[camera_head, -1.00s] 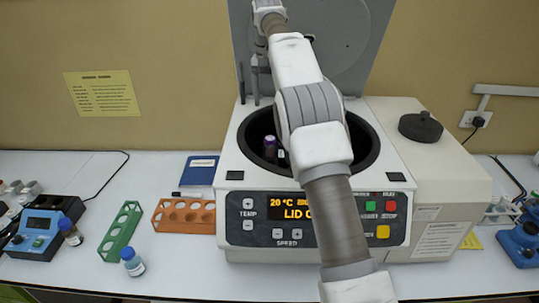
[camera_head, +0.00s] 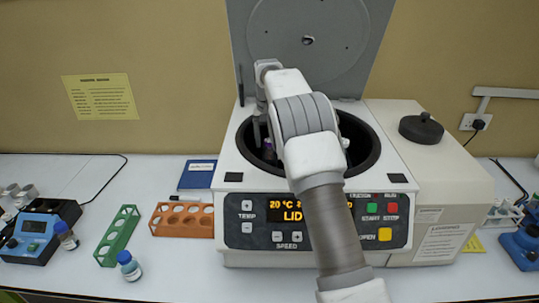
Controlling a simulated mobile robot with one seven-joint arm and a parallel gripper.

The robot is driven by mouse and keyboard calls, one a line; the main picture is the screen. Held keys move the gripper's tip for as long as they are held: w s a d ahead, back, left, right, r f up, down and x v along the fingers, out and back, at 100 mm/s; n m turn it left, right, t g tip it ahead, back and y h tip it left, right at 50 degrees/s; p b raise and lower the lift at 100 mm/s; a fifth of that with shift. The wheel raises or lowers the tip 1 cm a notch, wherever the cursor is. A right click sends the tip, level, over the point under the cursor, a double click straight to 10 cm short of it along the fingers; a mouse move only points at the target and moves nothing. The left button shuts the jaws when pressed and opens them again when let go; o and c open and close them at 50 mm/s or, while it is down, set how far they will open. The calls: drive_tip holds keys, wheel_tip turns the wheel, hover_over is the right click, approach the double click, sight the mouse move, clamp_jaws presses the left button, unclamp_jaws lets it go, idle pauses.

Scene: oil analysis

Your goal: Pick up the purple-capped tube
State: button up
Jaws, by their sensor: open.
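The purple-capped tube (camera_head: 268,144) stands in the open centrifuge bowl (camera_head: 366,150), near its left side. Only a small part of it shows below my gripper (camera_head: 262,130). My gripper points down over the left part of the bowl, at the tube's top. It is open; its fingertips are small and partly hidden, and I cannot tell whether they are around the tube or just above it.
The centrifuge lid (camera_head: 320,40) stands raised behind the bowl. My arm crosses the bowl and front panel. An orange rack (camera_head: 183,219), a green rack (camera_head: 118,236) and a blue-capped bottle (camera_head: 130,266) stand at left. A black knob (camera_head: 421,128) sits at right.

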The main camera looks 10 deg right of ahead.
drive_tip(key=shift+f, duration=0.15)
drive_tip(key=shift+c, duration=0.2)
clamp_jaws()
idle(0.3)
